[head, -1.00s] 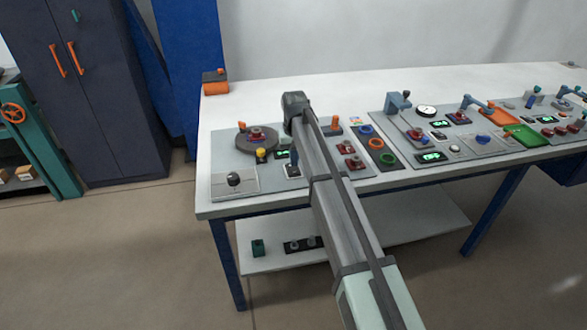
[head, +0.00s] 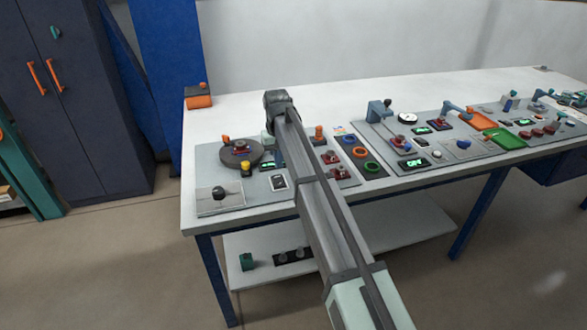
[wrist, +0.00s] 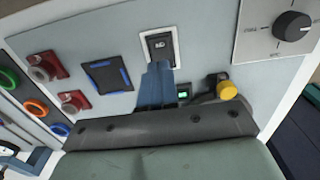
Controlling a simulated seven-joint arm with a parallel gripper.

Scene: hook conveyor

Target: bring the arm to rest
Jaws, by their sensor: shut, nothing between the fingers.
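My gripper (wrist: 158,85) shows in the wrist view as blue fingers, closed together and empty. The fingers point at the grey control panel, with their tips just below a black-and-white rocker switch (wrist: 160,45) in the picture. I cannot tell the exact gap to the panel. In the head view my arm reaches over the bench's left panel, and its own links mostly hide the gripper. The rocker switch (head: 278,182) shows clear there, just left of my arm.
A yellow knob (wrist: 228,90) and black dial (wrist: 292,26) lie right of the fingers; red knobs (wrist: 72,100) lie left. In the head view, a round turntable (head: 240,153) stands left of my arm.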

